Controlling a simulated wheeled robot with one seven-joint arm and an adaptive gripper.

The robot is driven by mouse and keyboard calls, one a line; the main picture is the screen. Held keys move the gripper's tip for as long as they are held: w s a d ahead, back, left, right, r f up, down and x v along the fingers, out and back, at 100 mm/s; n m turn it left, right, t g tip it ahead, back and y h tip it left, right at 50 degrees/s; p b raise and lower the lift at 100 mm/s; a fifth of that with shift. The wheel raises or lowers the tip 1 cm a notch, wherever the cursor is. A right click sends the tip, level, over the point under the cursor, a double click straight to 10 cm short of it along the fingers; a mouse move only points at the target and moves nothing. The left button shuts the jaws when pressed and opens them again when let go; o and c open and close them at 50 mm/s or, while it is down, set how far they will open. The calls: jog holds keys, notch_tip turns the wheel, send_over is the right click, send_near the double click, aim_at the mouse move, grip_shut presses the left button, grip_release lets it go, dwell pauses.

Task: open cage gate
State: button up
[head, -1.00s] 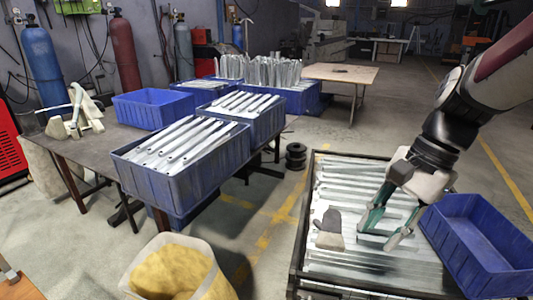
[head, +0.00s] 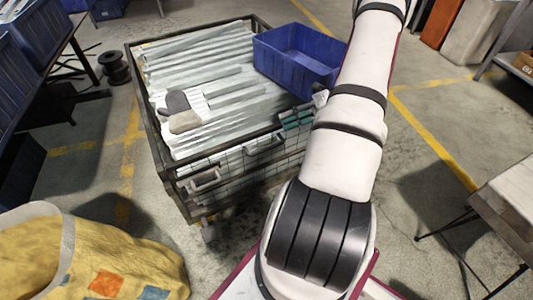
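The cage (head: 148,112) is a dark-framed cart filled with galvanized brackets (head: 215,60). Its near side, the gate (head: 240,165), is a wire-mesh panel that looks upright. Light handle-like fittings show on it, one near the middle (head: 265,144) and one near the left corner (head: 205,182). My gripper (head: 297,118) is at the gate's top edge, toward its right part, with teal fingers showing. My arm hides the rest of the gripper and the gate's right end. I cannot tell whether the fingers touch the gate or are open.
A blue bin (head: 300,55) and a grey glove (head: 180,110) lie on the brackets. A yellow bag (head: 90,260) stands at the lower left. A table (head: 505,205) is at the right edge. Floor between the cage and that table is mostly clear.

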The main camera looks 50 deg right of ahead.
aim_at(269, 147)
jog(key=s+d+f+m+t+h+b, duration=0.1)
jog(key=s+d+f+m+t, duration=0.2)
jog(key=f, duration=0.4)
jog(key=s+d+f+m+t+h+b, duration=0.1)
jog(key=s+f+m+t+b, duration=0.15)
jog(key=f+m, duration=0.3)
jog(key=shift+g, duration=0.25)
jog(key=x, duration=0.4)
jog(key=b+x, duration=0.1)
jog(key=x, duration=0.3)
jog(key=f+x, duration=0.1)
jog(key=x, duration=0.4)
jog(key=shift+a, duration=0.1)
jog(key=shift+c, duration=0.2)
grip_shut()
